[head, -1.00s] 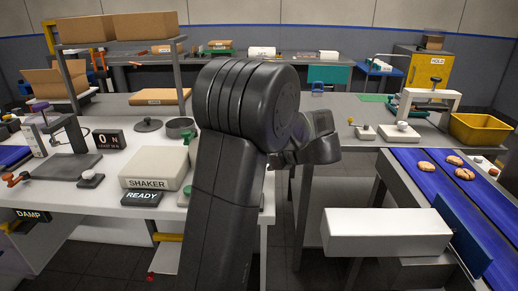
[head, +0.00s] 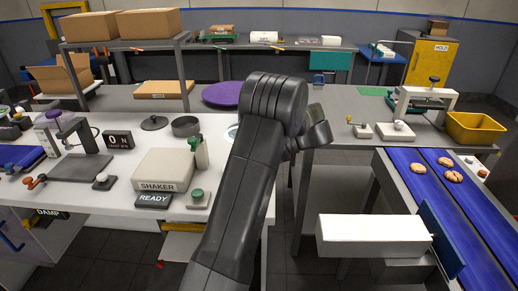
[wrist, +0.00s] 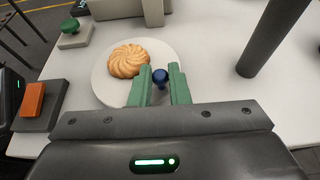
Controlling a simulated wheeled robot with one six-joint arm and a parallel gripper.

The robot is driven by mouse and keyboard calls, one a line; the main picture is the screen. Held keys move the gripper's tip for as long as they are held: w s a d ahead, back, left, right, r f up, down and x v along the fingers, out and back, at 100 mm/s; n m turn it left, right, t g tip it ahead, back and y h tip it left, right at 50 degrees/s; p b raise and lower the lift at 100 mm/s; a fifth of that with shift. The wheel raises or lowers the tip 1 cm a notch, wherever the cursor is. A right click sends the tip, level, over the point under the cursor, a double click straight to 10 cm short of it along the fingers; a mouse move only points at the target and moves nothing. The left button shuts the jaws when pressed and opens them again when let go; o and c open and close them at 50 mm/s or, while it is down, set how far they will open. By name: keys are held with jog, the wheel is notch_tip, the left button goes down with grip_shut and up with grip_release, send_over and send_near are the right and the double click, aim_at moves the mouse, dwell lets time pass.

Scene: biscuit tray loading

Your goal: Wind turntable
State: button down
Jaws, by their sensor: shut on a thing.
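In the wrist view a white round turntable (wrist: 107,88) lies on the white table, with a round ridged golden biscuit (wrist: 128,60) on it. A small dark blue knob (wrist: 160,76) stands near its rim. My gripper (wrist: 161,68) has its two green fingers either side of the knob and is shut on it. In the head view my arm hides the gripper, the knob and the biscuit. Only a pale sliver of a round edge (head: 232,131), perhaps the turntable, shows left of my arm.
A dark post (wrist: 272,38) stands close on the right in the wrist view. A shaker box (head: 165,170), a green button (head: 198,194) and a purple disc (head: 222,94) are left of my arm. A blue conveyor (head: 405,160) with biscuits runs on the right.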

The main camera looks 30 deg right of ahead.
jog(key=shift+w+a+n+g+y+p, duration=0.15)
jog(key=shift+w+n+g+y+p, duration=0.3)
jog(key=shift+n+g+p, duration=0.6)
jog(key=shift+w+a+n+g+y+p, duration=0.1)
jog(key=shift+w+n+g+y+p, duration=0.45)
jog(key=shift+p, duration=0.8)
jog(key=shift+g+p, duration=0.4)
jog(key=shift+w+a+f+n+g+p, duration=0.1)
jog(key=shift+n+g+p, duration=0.25)
jog(key=shift+n, duration=0.15)
jog(key=c, duration=1.4)
grip_release()
jog(key=shift+o, duration=0.2)
